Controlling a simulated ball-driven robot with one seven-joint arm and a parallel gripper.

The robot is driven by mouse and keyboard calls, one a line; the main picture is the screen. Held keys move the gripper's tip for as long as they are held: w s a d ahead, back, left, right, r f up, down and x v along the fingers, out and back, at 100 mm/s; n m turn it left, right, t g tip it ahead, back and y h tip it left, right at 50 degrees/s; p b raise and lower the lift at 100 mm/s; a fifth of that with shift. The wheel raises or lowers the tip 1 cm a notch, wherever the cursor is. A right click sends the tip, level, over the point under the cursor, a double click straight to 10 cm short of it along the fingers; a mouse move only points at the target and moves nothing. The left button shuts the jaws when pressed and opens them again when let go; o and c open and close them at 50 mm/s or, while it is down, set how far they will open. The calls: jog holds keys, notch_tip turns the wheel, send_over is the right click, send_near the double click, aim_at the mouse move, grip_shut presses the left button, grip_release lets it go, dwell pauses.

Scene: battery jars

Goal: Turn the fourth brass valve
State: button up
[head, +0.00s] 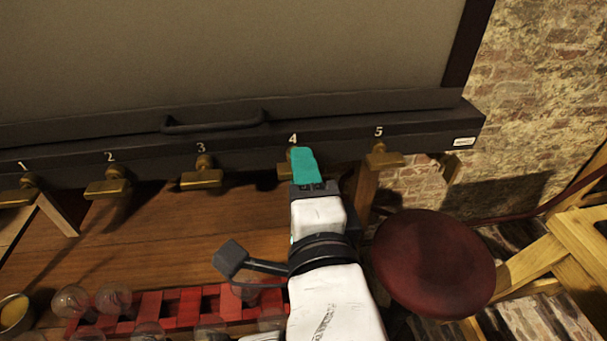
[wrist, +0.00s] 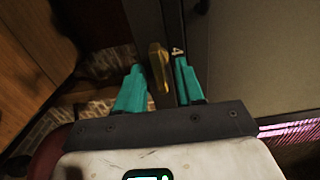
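The fourth brass valve (head: 284,171) sits under the number 4 on the dark front rail, partly hidden behind my gripper (head: 304,166) in the head view. In the wrist view the brass valve handle (wrist: 159,66) stands between the two teal fingers of my gripper (wrist: 160,82). The fingers are apart, with a gap visible beside the left one. The right finger lies near the handle and the number 4; whether it touches cannot be told.
Other brass valves marked 1, 2, 3 (head: 202,175) and 5 (head: 383,157) line the rail. A red rack (head: 183,306) with glass jars stands at the lower left on the wooden table (head: 190,235). A round dark-red stool (head: 434,264) is at the right.

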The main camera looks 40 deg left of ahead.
jog(key=v, duration=1)
jog(key=shift+s+d, duration=0.25)
jog(key=w+d+f+n+g+h, duration=0.15)
jog(key=w+d+f+h, duration=0.3)
jog(key=d+f, duration=0.55)
jog(key=w+d+f+n+g+h, duration=0.1)
jog(key=w+d+f+n+h, duration=0.15)
jog(key=d+f+h, duration=0.6)
jog(key=s+d+f+n+g+p, duration=0.1)
jog(key=s+d+f+g, duration=0.3)
jog(key=s+d+f, duration=0.4)
jog(key=s+d+f+n+g+h+p, duration=0.1)
jog(key=s+d+f+g, duration=0.3)
jog(key=s+d+f, duration=0.5)
jog(key=d+n, duration=0.1)
jog(key=d, duration=0.4)
jog(key=shift+d+n, duration=0.4)
